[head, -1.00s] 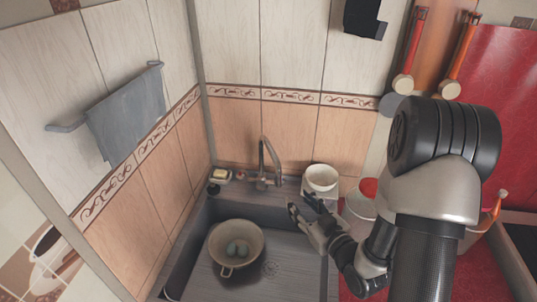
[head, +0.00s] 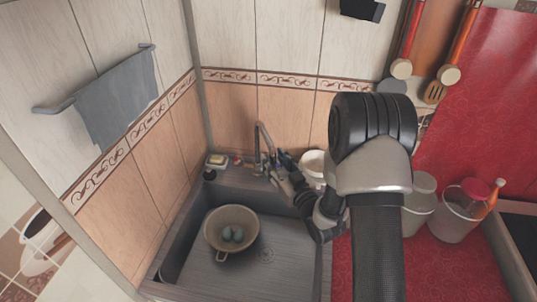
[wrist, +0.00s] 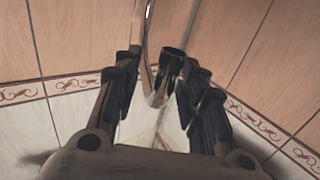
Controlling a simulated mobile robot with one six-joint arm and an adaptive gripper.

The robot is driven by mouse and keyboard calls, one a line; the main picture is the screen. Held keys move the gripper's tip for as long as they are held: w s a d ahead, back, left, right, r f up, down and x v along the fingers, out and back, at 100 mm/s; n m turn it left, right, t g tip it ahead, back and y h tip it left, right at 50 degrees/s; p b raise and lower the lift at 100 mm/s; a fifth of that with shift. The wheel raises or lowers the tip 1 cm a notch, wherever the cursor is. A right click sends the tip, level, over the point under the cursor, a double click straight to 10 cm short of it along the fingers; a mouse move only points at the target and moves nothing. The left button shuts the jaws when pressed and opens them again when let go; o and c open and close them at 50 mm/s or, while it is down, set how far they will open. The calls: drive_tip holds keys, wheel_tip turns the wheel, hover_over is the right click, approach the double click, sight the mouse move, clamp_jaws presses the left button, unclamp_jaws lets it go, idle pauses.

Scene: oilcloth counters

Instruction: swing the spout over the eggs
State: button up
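The metal tap spout (head: 259,136) stands at the back edge of the sink, its tip pointing forward, not above the eggs. My gripper (head: 274,163) is at the tap, just right of the spout in the head view. In the wrist view the shiny spout (wrist: 151,40) shows between the two dark fingers of my gripper (wrist: 160,68), which stand apart with gaps. Contact cannot be made out.
A white bowl (head: 314,163) stands right of the tap, close behind my arm. A sponge on a dish (head: 216,160) and a small dark bottle stand left of it. Clear containers (head: 452,222) stand on the red counter at right. The sink floor right of the pan is free.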

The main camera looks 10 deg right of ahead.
drive_tip(key=shift+x, duration=2.3)
clamp_jaws()
